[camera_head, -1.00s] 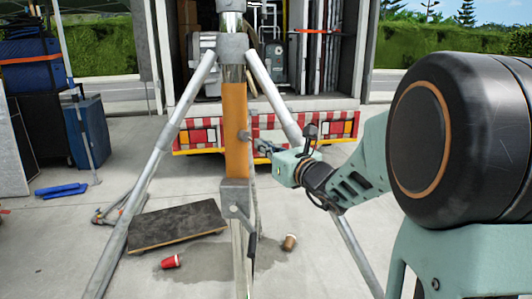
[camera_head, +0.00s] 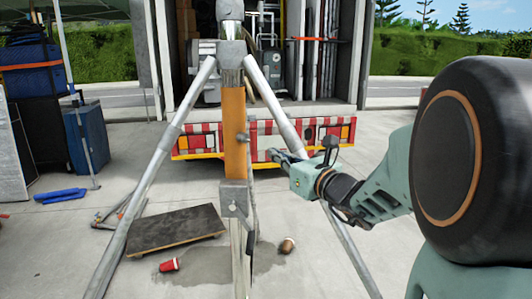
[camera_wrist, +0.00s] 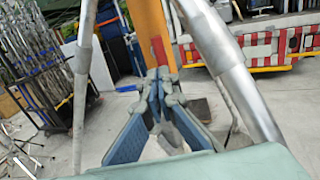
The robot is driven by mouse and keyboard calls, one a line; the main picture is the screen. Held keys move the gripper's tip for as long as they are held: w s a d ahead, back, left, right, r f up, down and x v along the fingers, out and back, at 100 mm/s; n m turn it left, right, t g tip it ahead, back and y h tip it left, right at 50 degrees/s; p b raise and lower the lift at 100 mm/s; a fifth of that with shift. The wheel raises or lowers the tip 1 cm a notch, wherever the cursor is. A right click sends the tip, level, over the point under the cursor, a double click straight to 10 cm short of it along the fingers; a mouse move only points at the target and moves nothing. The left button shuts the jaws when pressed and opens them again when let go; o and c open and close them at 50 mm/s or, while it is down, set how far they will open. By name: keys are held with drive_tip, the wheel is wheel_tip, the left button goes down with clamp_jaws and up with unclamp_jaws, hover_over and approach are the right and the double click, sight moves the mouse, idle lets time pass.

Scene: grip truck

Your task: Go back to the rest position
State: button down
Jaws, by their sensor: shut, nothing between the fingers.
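My gripper (camera_head: 276,156) is shut and empty in the head view, just right of the orange centre post (camera_head: 235,125) of a metal tripod stand. In the wrist view its blue-padded fingers (camera_wrist: 158,90) are together in front of the tripod. The orange post (camera_wrist: 150,35) stands behind them, with a silver leg on each side. I cannot tell whether the fingertips touch the stand, but nothing is held.
An open truck (camera_head: 265,135) with a red-and-white bumper stands behind the tripod. A dark platform (camera_head: 175,229), a red cup (camera_head: 169,265) and a brown cup (camera_head: 287,245) lie on the ground. Blue cases (camera_head: 87,137) stand at left. The paving at right is mostly clear.

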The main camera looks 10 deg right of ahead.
drive_tip(key=v, duration=0.5)
drive_tip(key=s+f+n+g+h+p, duration=0.25)
drive_tip(key=f+n+g, duration=0.45)
drive_tip(key=f+n, duration=0.4)
drive_tip(key=w+d+r+n+h+p, duration=0.35)
drive_tip(key=d+r+n+h, duration=0.35)
drive_tip(key=n, duration=0.7)
wheel_tip(320, 180, up, 3)
drive_tip(key=n+t+y, duration=0.2)
drive_tip(key=s+a+f+n+g+y+b, duration=0.2)
drive_tip(key=s+a+f+b, duration=0.15)
drive_tip(key=s+a, duration=0.45)
drive_tip(key=s+a+f+n+g+b, duration=0.1)
drive_tip(key=s+a+f+g, duration=0.1)
drive_tip(key=s+f, duration=0.5)
drive_tip(key=s+a+f+n+g+b, duration=0.2)
drive_tip(key=s, duration=1)
wheel_tip(320, 180, up, 14)
drive_tip(key=p, duration=1.4)
drive_tip(key=shift+s+d+h+p, duration=0.15)
drive_tip(key=shift+s+h+p, duration=0.15)
drive_tip(key=shift+h, duration=0.15)
